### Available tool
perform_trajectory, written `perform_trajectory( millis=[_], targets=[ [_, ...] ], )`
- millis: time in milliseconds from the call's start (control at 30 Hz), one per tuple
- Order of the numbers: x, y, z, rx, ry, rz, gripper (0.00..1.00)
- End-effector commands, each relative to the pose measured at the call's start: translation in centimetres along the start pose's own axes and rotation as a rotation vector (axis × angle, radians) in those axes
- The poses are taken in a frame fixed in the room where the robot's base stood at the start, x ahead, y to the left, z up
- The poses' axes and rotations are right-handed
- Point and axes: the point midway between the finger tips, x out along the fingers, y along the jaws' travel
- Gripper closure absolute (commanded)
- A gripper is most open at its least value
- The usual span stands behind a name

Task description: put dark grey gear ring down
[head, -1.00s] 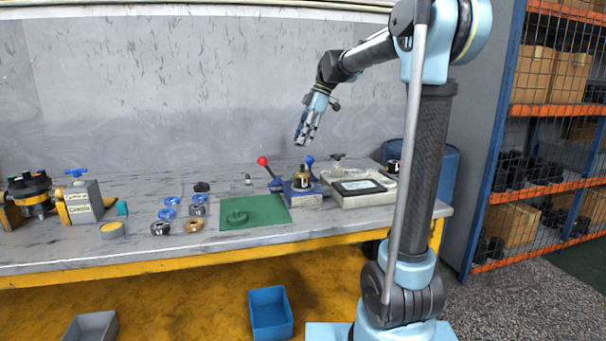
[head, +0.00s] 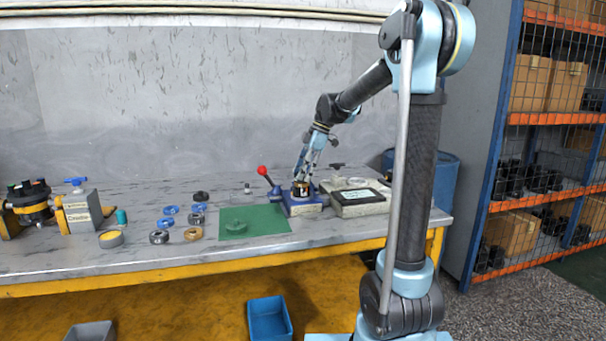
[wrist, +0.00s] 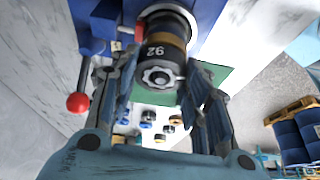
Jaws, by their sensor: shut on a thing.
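My gripper (head: 303,176) is low over the blue fixture (head: 305,209) on the workbench, its fingers pointing down around the top of a short stack. In the wrist view, the fingers (wrist: 163,92) stand on both sides of a dark grey ring (wrist: 160,70) with a pale toothed centre, which I take to be the gear ring. My gripper is shut on it. It is in line with a dark and brass-coloured stack (wrist: 168,30) marked "92". Whether the ring rests on the stack is hidden.
A red-knobbed lever (head: 262,170) stands left of the fixture. A grey instrument box (head: 358,205) is close on the right.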

Motion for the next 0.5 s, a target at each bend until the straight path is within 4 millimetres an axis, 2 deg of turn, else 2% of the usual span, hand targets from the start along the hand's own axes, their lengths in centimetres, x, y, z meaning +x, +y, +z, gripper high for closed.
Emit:
perform_trajectory(
  millis=[367,400,467,500],
  targets=[
    [0.36,0.01,0.16,0.0,0.0,0.0,0.92],
    [0.36,0.01,0.16,0.0,0.0,0.0,0.5],
    [0.35,0.01,0.16,0.0,0.0,0.0,0.37],
    [0.34,0.01,0.16,0.0,0.0,0.0,0.37]
  ],
)
